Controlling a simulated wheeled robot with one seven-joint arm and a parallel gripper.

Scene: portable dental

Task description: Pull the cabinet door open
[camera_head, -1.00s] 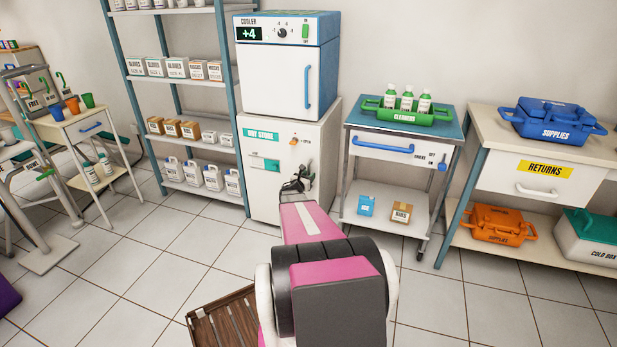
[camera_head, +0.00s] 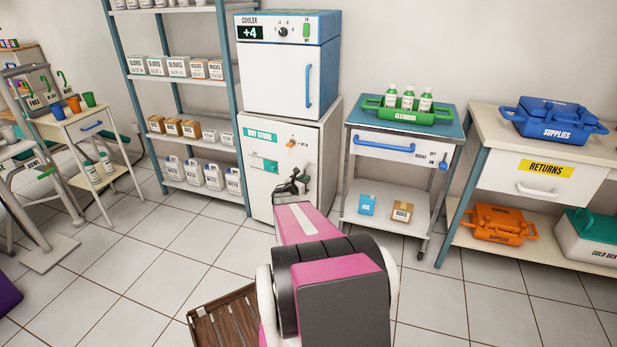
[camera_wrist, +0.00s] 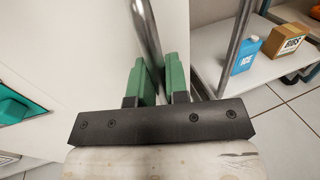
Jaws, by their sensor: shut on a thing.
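The white cabinet door (camera_head: 262,195) is on the dry store cabinet under the cooler, with a green label and a green latch. It stands slightly ajar, its right edge swung a little toward me. In the wrist view, the door's white face (camera_wrist: 80,60) is at left. My gripper (camera_head: 303,182) is at the door's right side. In the wrist view, the green fingers of my gripper (camera_wrist: 160,80) are shut on the upright metal door handle (camera_wrist: 146,30). The handle's lower part is hidden between the fingers, and my arm hides the door's lower right in the head view.
The cooler (camera_head: 280,75) sits on top of the cabinet. A shelf rack (camera_head: 180,80) stands at left. A trolley (camera_head: 360,128) with cleaners stands close at right. A brown slatted item (camera_head: 222,318) lies on the floor. Open tiled floor (camera_head: 150,260) lies in front.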

